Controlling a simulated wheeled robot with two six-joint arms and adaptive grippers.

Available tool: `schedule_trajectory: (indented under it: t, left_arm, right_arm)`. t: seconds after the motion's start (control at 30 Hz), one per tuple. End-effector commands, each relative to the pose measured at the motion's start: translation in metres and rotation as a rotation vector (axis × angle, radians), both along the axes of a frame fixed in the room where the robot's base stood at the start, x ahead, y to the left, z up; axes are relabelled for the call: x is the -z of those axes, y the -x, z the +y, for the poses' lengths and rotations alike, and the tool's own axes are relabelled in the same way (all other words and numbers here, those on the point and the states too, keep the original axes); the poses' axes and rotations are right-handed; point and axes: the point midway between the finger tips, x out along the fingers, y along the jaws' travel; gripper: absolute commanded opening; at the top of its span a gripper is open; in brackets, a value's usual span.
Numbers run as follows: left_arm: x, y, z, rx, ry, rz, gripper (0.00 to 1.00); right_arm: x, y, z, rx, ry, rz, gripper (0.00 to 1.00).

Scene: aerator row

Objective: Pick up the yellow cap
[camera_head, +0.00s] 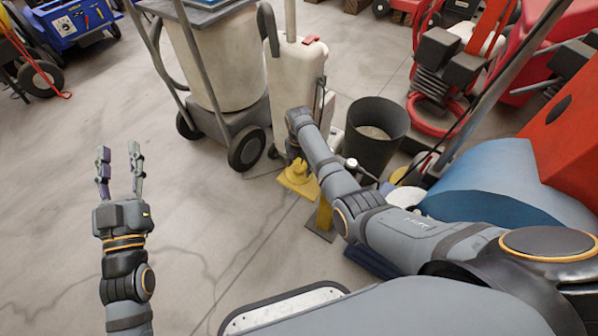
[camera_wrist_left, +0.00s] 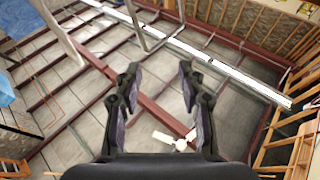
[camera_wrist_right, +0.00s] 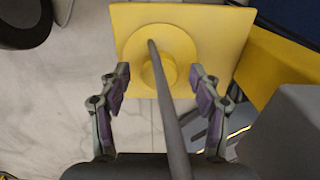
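A yellow round stepped piece (camera_wrist_right: 146,77), which may be the cap, sits on a square yellow plate (camera_wrist_right: 228,28) in the right wrist view. It also shows in the head view (camera_head: 299,172), low on the floor. A thin dark rod (camera_wrist_right: 168,100) stands up from it and runs between my right fingers toward the camera. My right gripper (camera_wrist_right: 159,75) is open above the yellow piece, fingers apart on either side of the rod. In the head view it is mostly hidden behind my arm. My left gripper (camera_head: 119,170) is open and empty, raised at the left.
A wheeled cart with a pale bin (camera_head: 232,65) stands behind. A dark bucket (camera_head: 372,135) is right of my right arm. A yellow post on a dark base (camera_head: 321,233) stands close in front of the yellow plate. Red machines crowd the right.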

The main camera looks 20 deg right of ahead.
Motion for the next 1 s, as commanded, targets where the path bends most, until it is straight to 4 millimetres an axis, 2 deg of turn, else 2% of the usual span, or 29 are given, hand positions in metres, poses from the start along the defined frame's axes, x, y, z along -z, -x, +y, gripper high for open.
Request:
schedule_trajectory:
  t: [0.03,0.07,0.4,0.77,0.87,1.0]
  left_arm:
    - [0.0,0.0,0.0,0.0,0.0,0.0,0.4]
    - [0.0,0.0,0.0,0.0,0.0,0.001,0.4]
    - [0.0,0.0,0.0,0.0,0.001,0.002,0.4]
    - [0.008,-0.001,0.0,0.001,0.001,0.034,0.4]
    - [0.02,-0.003,0.0,0.0,0.002,0.086,0.4]
    - [0.049,-0.004,0.0,0.002,0.004,0.204,0.4]
  right_arm:
    - [0.0,0.0,0.0,0.0,0.0,0.0,0.56]
    - [0.0,0.0,0.0,0.0,0.0,0.0,0.52]
    - [0.0,0.0,0.0,0.0,0.0,0.0,0.06]
    - [-0.001,0.0,0.0,0.0,0.0,0.0,0.06]
    - [-0.003,0.0,0.0,0.001,0.0,0.0,0.06]
    - [-0.006,0.0,0.001,0.002,0.0,0.0,0.06]
